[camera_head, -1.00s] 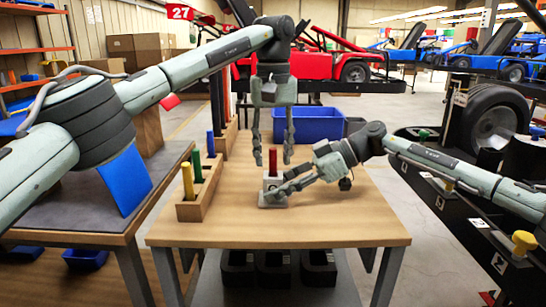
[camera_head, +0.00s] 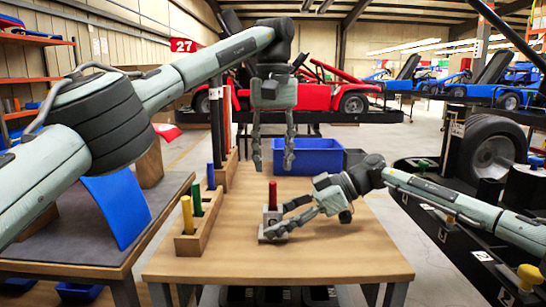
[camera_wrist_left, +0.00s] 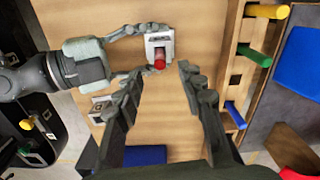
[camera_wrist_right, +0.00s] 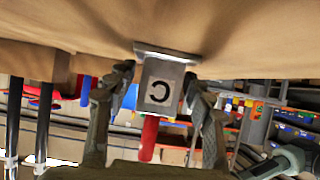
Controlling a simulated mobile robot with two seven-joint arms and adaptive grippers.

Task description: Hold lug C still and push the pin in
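Lug C (camera_head: 270,222), a grey block on a flat base, stands on the wooden table. Its letter C face (camera_wrist_right: 160,86) shows in the right wrist view. The red pin (camera_head: 272,193) stands upright in the lug's top, much of its length showing. My right gripper (camera_head: 283,220) comes from the right, its fingers on either side of the lug; they look closed on it. My left gripper (camera_head: 273,166) is open and empty, pointing down above the pin, fingertips a little higher than the pin's top. In the left wrist view the pin (camera_wrist_left: 160,62) shows end-on, near the finger gap.
A wooden rack (camera_head: 196,238) with yellow, green and blue pins stands at the table's left. A blue bin (camera_head: 308,157) is at the far edge. A grey-topped bench (camera_head: 70,235) is on the left. The table's front right is clear.

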